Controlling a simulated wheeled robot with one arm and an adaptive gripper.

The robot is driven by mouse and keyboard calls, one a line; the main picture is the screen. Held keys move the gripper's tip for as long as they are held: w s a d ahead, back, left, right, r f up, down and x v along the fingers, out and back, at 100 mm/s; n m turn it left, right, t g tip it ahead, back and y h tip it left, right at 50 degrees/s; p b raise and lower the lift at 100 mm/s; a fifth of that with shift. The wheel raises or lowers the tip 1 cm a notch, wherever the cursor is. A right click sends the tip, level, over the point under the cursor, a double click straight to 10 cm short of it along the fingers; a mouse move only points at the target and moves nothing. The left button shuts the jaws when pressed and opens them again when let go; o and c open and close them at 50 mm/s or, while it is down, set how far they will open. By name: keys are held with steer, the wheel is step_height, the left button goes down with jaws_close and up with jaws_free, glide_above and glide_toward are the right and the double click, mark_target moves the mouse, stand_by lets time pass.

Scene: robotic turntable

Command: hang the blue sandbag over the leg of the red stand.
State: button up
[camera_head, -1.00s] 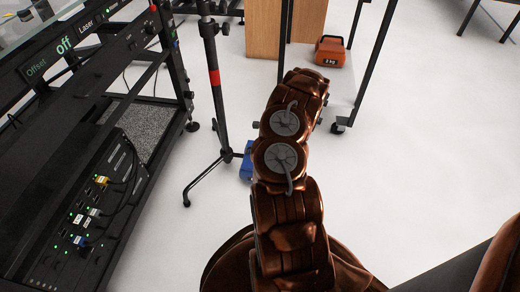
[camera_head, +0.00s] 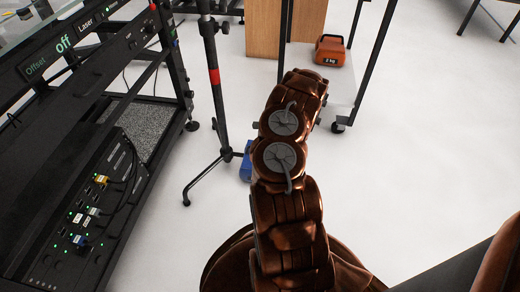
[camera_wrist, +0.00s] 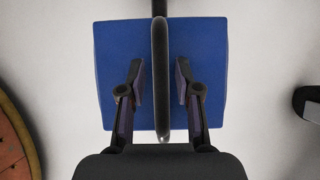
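The blue sandbag (camera_head: 246,163) lies low by the stand, mostly hidden behind my arm in the head view. In the wrist view the blue sandbag (camera_wrist: 108,60) fills the middle. A narrow dark strip with a rounded end runs over its centre; I cannot tell whether it is a handle, the stand's leg or both. My gripper (camera_wrist: 160,82) is open, with one finger on each side of this strip and gaps to both. The red stand (camera_head: 213,77) is a black pole with a red band. One leg (camera_head: 203,180) reaches to the lower left along the floor.
A black equipment rack (camera_head: 75,200) with cables stands at the left. An orange weight (camera_head: 330,50) sits on a low wheeled frame behind my arm, near a wooden block (camera_head: 262,28). The floor to the right is clear.

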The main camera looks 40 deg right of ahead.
steer(key=shift+o, duration=0.5)
steer(key=shift+s+r, duration=0.1)
steer(key=v, duration=1.2)
